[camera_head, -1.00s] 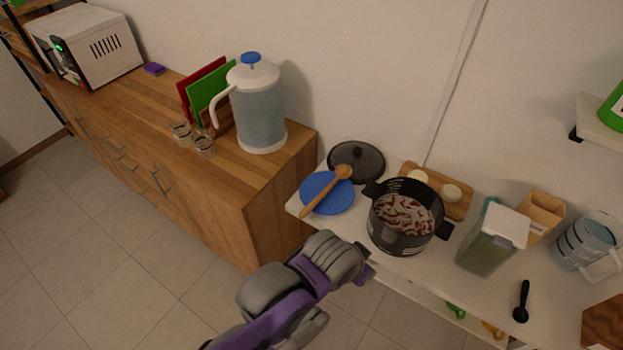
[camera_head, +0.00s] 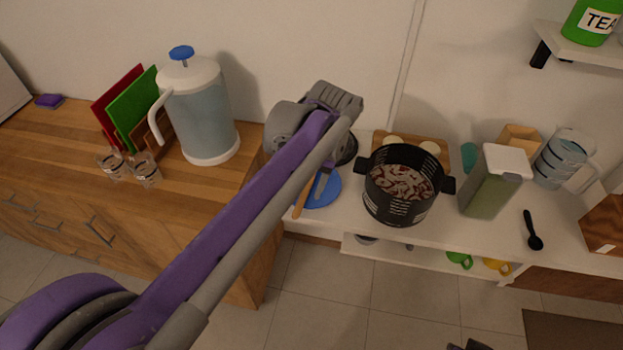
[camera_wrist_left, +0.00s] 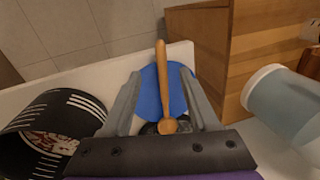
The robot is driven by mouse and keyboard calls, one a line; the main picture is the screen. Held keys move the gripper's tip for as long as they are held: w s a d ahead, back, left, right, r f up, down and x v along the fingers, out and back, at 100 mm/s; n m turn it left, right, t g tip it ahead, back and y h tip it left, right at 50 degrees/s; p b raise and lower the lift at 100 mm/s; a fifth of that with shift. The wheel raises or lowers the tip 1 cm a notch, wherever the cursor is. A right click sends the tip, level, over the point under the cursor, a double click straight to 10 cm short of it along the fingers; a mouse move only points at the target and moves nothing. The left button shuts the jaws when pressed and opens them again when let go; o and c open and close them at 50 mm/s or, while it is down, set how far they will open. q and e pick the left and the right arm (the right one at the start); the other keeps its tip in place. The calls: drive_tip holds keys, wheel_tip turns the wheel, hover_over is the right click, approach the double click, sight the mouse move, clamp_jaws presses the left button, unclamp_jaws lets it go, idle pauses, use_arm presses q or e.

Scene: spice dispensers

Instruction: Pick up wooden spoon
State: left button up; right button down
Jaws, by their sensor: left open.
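The wooden spoon (camera_head: 300,199) lies across the blue plate (camera_head: 325,196) on the white counter. In the head view my left arm covers most of it. In the left wrist view the spoon (camera_wrist_left: 162,85) runs lengthwise between the two fingers, with its handle pointing away and its bowl near the gripper base. My left gripper (camera_wrist_left: 158,78) is open over the blue plate, one finger on each side of the spoon, with visible gaps. In the head view the gripper (camera_head: 318,184) points down at the plate.
A black pot (camera_head: 400,190) with food stands just right of the plate. A dark lid (camera_head: 347,150) is partly hidden behind my arm. The wooden cabinet (camera_head: 235,200) with a large water jug (camera_head: 200,115) stands to the left.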

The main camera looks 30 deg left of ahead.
sight(299, 207)
use_arm(q)
drive_tip(key=f, duration=0.3)
drive_tip(key=a+f, duration=0.1)
drive_tip(key=f, duration=0.1)
drive_tip(key=a+f, duration=0.1)
drive_tip(key=f, duration=0.2)
drive_tip(key=shift+f+b, duration=0.3)
drive_tip(key=shift+f, duration=0.05)
clamp_jaws()
